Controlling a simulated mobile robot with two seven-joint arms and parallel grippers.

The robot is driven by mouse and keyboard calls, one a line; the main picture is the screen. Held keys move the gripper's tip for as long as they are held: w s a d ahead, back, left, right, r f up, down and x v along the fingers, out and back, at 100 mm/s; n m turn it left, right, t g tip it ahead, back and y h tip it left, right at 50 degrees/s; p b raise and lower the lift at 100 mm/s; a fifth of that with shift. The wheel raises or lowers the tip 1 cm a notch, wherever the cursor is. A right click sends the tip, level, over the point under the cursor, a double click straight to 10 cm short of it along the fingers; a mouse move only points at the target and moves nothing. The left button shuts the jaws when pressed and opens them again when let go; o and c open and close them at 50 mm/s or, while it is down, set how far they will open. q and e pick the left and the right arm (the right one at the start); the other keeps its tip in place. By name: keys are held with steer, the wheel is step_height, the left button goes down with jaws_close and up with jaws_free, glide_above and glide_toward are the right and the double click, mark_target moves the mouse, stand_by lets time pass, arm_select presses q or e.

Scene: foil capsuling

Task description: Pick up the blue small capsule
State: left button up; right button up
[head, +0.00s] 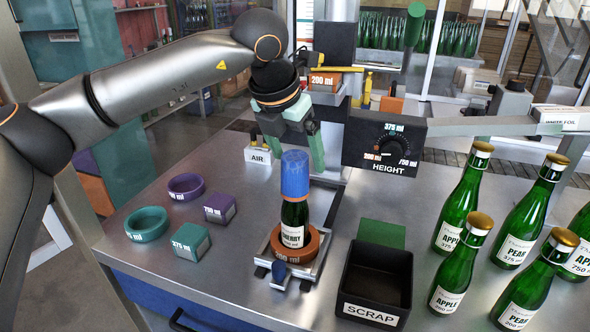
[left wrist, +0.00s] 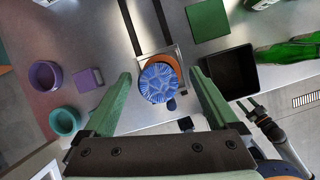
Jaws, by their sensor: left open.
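The blue small capsule (head: 295,175) sits over the neck of a green bottle labelled CHERRY (head: 293,222). The bottle stands upright in an orange 200 ml ring (head: 306,248) on a metal slide. In the left wrist view the crinkled top of the capsule (left wrist: 158,83) shows between the fingers. My left gripper (head: 318,152) has green fingers and is open and empty. In the left wrist view the left gripper (left wrist: 162,77) has its fingers on either side of the capsule, apart from it.
A black SCRAP bin (head: 377,272) stands right of the bottle, with several green bottles (head: 461,205) farther right. Purple (head: 186,187) and teal (head: 146,224) rings and small blocks lie left. A HEIGHT dial panel (head: 386,143) stands behind. An AIR box (head: 258,155) is behind left.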

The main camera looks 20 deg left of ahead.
mark_target(295, 156)
arm_select(q)
steer(key=shift+p+x, duration=0.35)
steer(key=shift+x, duration=1.6)
steer(key=shift+a, duration=0.2)
steer(key=c, duration=0.9)
